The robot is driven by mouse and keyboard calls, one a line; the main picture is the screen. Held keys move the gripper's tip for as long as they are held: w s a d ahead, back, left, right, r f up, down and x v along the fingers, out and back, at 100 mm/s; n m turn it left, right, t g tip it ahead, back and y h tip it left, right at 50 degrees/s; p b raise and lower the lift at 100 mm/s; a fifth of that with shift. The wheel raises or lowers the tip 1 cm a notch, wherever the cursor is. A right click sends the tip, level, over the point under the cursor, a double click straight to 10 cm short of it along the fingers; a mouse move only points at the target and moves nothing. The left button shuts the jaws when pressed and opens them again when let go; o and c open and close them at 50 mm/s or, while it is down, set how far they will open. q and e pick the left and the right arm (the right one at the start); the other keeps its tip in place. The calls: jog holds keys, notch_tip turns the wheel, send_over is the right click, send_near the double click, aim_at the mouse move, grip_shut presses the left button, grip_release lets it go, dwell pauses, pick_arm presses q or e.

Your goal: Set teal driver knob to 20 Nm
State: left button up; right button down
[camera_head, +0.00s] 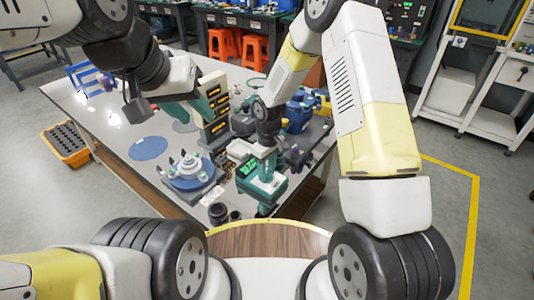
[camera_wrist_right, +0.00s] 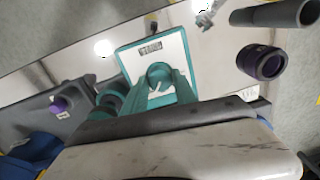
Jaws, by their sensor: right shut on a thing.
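White marks show beside the knob, too small to read. My right gripper (camera_wrist_right: 163,87) is shut on the knob, its teal fingers on both sides; in the head view it (camera_head: 267,172) comes down from above and hides the knob. My left gripper (camera_head: 203,106) hangs further back left, its fingertips unclear.
Left of the driver stands a round blue fixture with a white part (camera_head: 190,170). A dark cylinder (camera_head: 218,213) is at the front edge. A stack of yellow-fronted drawers (camera_head: 215,118) and blue equipment (camera_head: 297,115) stand behind. A blue disc (camera_head: 148,148) lies on clear tabletop.

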aim_at(267, 173)
dwell(0.5)
jog(key=c, duration=1)
grip_release()
jog(key=shift+w+d+r, duration=0.1)
jog(key=shift+r, duration=1.9)
jog(key=shift+w+d+r, duration=0.1)
jog(key=shift+r, duration=1.85)
jog(key=shift+a, duration=0.1)
